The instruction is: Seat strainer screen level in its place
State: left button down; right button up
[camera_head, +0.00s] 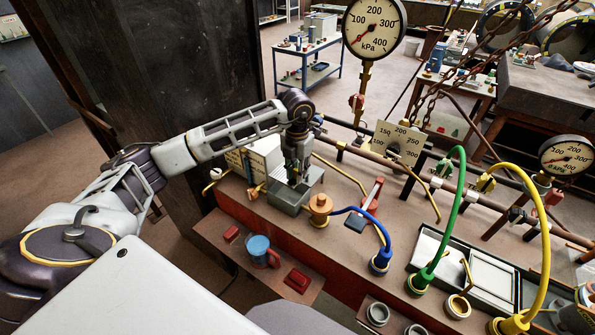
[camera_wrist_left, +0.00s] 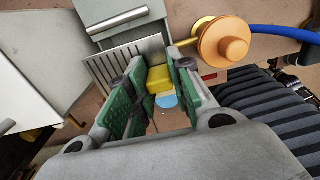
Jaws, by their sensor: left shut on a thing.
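My left gripper (camera_head: 296,174) points down over a grey open-topped box (camera_head: 288,208) on the bench. In the left wrist view the gripper (camera_wrist_left: 157,88) is shut on a yellow grip (camera_wrist_left: 159,76) between its green pads. A grey slatted plate, which looks like the strainer screen (camera_wrist_left: 112,66), lies beside the yellow grip at the box. Part of it is hidden by the fingers. I cannot tell whether the screen is level or touching the box. My right gripper is not in view.
An orange round knob (camera_head: 320,205) with a blue hose (camera_head: 352,212) stands close right of the box. A white block (camera_head: 262,157) stands behind left. A red-handled tool (camera_head: 372,196) lies farther right.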

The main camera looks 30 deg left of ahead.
pick_arm(q)
jog(key=shift+w, duration=0.1)
jog(key=shift+f+b, duration=0.15)
jog(key=shift+b, duration=0.15)
jog(key=shift+f+b, duration=0.3)
jog(key=shift+f, duration=0.1)
jog(key=shift+f+b, duration=1.7)
jog(key=shift+f, duration=0.65)
jog(key=shift+b, duration=0.4)
dwell(0.7)
jog(key=shift+f+b, duration=0.9)
jog(key=shift+f, duration=0.35)
dwell(0.5)
